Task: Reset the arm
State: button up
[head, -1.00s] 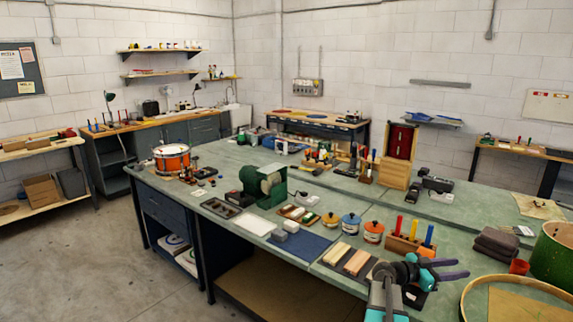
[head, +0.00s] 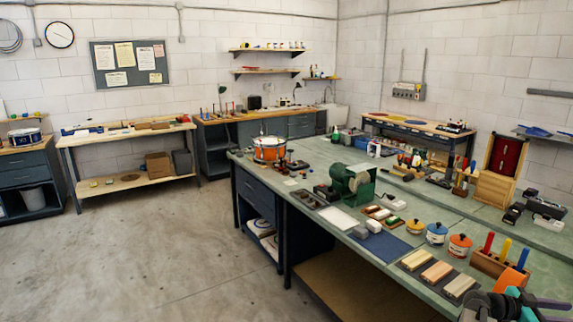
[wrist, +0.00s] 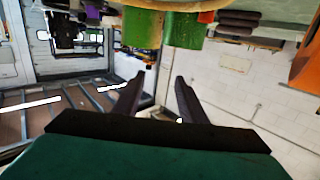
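My gripper (wrist: 155,97) shows in the wrist view with its two dark fingers spread apart and nothing between them. The wrist view looks upside down, with a green drum (wrist: 142,28) near its top edge, beyond the fingers. In the head view my arm and gripper (head: 545,304) are at the bottom right corner, partly cut off by the frame edge, over the near right part of the green-topped bench (head: 345,212).
The bench holds an orange drum (head: 269,149), a green grinder-like machine (head: 352,184), sharpening stones (head: 437,272), lidded pots (head: 460,244) and a wooden rack of coloured handles (head: 495,265). Open concrete floor (head: 170,250) lies to the left. A wooden-topped table (head: 130,133) stands against the far wall.

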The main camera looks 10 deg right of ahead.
jog(key=w+a+f+n+t+b, duration=0.3)
jog(key=w+a+f+n+t, duration=0.1)
jog(key=w+a+f, duration=0.9)
jog(key=w+a+f+n+t+y+b, duration=0.1)
jog(key=a+f+n+y+b, duration=0.1)
jog(key=a+f, duration=0.8)
jog(key=w+a+f+n+t+y+b, duration=0.1)
jog(key=a+f+n+y, duration=0.1)
jog(key=a+f, duration=0.85)
jog(key=s+a+f+n+g+y+b, duration=0.1)
jog(key=s+a+f+n+y+b, duration=0.15)
jog(key=s+a+f, duration=0.55)
jog(key=s+a+f+n+g+y+b, duration=0.1)
jog(key=s+a+f+n+y, duration=0.2)
jog(key=a+f, duration=0.8)
jog(key=s+a+f+n+g+y, duration=0.1)
jog(key=s+a+f+n+y, duration=0.1)
jog(key=a, duration=0.5)
jog(key=s+a+f+n+g+y, duration=0.2)
jog(key=s+a+n+y, duration=0.2)
jog(key=s+a+n, duration=0.3)
jog(key=s+a, duration=0.1)
jog(key=s, duration=0.1)
jog(key=shift+s+f+y, duration=0.3)
jog(key=shift+y, duration=0.05)
